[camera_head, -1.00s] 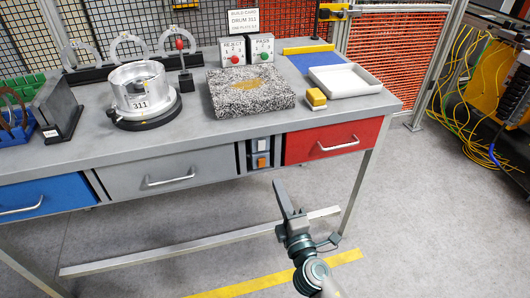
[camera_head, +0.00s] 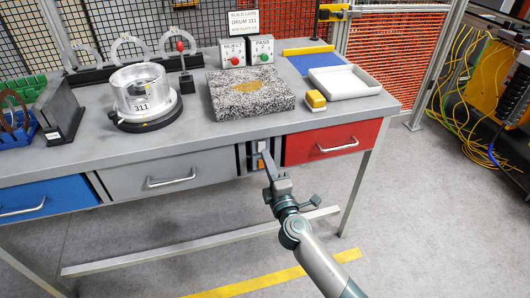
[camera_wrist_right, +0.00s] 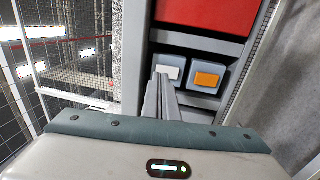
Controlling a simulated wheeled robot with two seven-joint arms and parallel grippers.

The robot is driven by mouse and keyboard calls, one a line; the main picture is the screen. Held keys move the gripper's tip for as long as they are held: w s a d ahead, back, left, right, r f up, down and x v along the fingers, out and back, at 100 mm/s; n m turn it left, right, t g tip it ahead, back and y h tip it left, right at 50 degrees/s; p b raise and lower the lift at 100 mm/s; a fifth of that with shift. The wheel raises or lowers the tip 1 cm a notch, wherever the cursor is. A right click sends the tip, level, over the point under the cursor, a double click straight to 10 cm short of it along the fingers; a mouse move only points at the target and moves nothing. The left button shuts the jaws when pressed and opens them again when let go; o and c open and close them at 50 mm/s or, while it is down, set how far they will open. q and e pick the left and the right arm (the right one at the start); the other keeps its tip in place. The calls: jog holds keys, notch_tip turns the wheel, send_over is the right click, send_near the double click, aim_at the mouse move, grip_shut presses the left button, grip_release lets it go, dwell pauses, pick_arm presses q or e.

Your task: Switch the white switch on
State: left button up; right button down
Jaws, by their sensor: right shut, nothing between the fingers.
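The white switch (camera_head: 262,146) sits above the orange switch (camera_head: 260,163) in the narrow bay of the bench front, between the grey and red drawers. In the right wrist view the white switch (camera_wrist_right: 169,72) is on the left and the orange one (camera_wrist_right: 207,79) on the right. My right gripper (camera_head: 265,155) is shut and empty, its fingertips in front of the switch bay. In the right wrist view the gripper (camera_wrist_right: 160,78) points at the white switch and covers its lower left part. I cannot tell whether it touches. My left gripper is out of view.
The grey drawer (camera_head: 125,177) and red drawer (camera_head: 310,143) with bar handles flank the bay. A stone plate (camera_head: 225,102), a metal drum (camera_head: 138,88) and a white tray (camera_head: 360,76) stand on the bench above. The floor in front is clear.

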aim_at(262, 144)
jog(key=x, duration=0.2)
jog(key=shift+w, duration=0.25)
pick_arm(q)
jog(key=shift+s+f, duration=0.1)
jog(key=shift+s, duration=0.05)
pick_arm(e)
jog(key=shift+w+a, duration=0.1)
jog(key=shift+r, duration=0.1)
jog(key=p, duration=0.3)
jog(key=shift+w+r+g, duration=0.15)
jog(key=shift+r+g, duration=0.15)
jog(key=shift+r, duration=0.1)
jog(key=shift+f, duration=0.25)
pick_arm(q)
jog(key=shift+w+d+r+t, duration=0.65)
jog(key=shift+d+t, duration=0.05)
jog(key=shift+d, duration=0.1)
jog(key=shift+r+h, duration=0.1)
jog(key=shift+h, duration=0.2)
